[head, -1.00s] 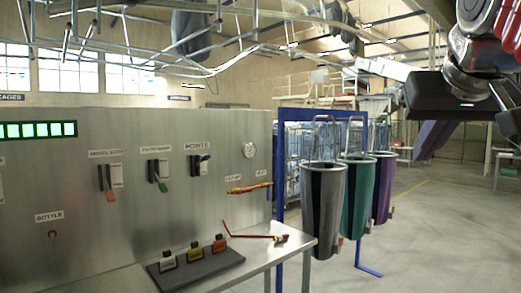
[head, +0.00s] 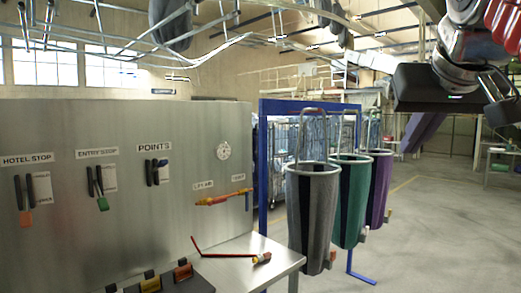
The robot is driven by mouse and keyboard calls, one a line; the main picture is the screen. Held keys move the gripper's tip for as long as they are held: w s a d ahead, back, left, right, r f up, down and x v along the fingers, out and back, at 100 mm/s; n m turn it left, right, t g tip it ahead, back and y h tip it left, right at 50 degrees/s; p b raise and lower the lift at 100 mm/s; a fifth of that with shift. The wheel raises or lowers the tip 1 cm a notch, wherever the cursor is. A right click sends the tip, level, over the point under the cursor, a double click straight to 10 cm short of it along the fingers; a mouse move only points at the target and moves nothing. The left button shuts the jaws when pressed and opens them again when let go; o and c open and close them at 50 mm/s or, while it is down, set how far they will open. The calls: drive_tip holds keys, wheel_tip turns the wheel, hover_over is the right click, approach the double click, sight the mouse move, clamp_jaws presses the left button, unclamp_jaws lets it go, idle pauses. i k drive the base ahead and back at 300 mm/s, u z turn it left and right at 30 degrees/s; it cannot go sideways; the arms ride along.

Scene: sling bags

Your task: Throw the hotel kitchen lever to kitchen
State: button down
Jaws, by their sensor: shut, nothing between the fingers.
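A steel control panel (head: 110,215) fills the left side of the head view. No label that I can read says hotel kitchen; small plates beside the levers are too small to read. My gripper (head: 502,108) is partly in view at the upper right edge, dark, shut and empty. It is well apart from the panel and touches no lever.
A metal table (head: 238,255) below the panel holds a red bent rod (head: 212,248) and several coloured tags. Grey (head: 312,215), green (head: 350,200) and purple (head: 377,190) bags hang by a blue frame (head: 262,150). Overhead rails cross above. Floor at right is open.

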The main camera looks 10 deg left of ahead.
sight(162, 163)
drive_tip(key=z, duration=0.05)
drive_tip(key=i, duration=1.25)
drive_tip(key=u, duration=2)
drive_tip(key=i, duration=1)
drive_tip(key=z, duration=0.15)
